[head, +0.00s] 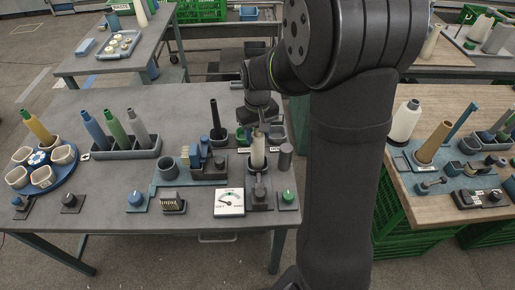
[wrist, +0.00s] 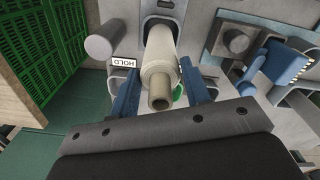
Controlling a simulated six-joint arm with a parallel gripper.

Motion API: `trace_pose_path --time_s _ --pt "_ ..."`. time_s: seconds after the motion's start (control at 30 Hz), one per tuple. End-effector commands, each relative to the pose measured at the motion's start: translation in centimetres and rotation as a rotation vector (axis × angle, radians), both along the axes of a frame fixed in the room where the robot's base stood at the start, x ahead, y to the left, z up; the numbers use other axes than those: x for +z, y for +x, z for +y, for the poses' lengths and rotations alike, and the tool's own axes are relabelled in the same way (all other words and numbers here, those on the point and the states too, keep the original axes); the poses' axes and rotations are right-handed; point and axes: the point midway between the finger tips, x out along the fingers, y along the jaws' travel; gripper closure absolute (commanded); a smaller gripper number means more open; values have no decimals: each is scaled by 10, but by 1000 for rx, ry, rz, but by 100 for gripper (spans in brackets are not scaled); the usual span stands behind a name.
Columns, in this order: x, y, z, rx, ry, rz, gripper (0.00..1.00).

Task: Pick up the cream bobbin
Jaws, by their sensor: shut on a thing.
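The cream bobbin (head: 257,155) stands upright at the right side of the grey table, among the winder parts. In the wrist view the cream bobbin (wrist: 158,68) lies between the two blue fingers of my gripper (wrist: 158,92), its tan tube end pointing toward the camera. My gripper (head: 260,133) is over the bobbin's top and shut on it. The bobbin's far end reaches a grey holder with a dark slot; whether it still sits there cannot be told. My arm hides part of the table's right edge.
A grey post (head: 285,156) stands close to the bobbin's right. A blue mechanism (head: 201,155) is to its left, with a white dial gauge (head: 229,202) in front. A dark upright spindle (head: 215,118) stands behind left.

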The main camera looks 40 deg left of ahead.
Motion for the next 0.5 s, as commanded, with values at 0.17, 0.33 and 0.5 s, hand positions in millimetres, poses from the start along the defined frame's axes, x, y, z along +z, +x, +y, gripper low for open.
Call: trace_pose_path --time_s 0.17,0.33,0.5 --pt "1 0 0 0 1 0 77" --pt "8 0 0 0 1 0 77" --pt "32 1 1 0 4 -3 77"
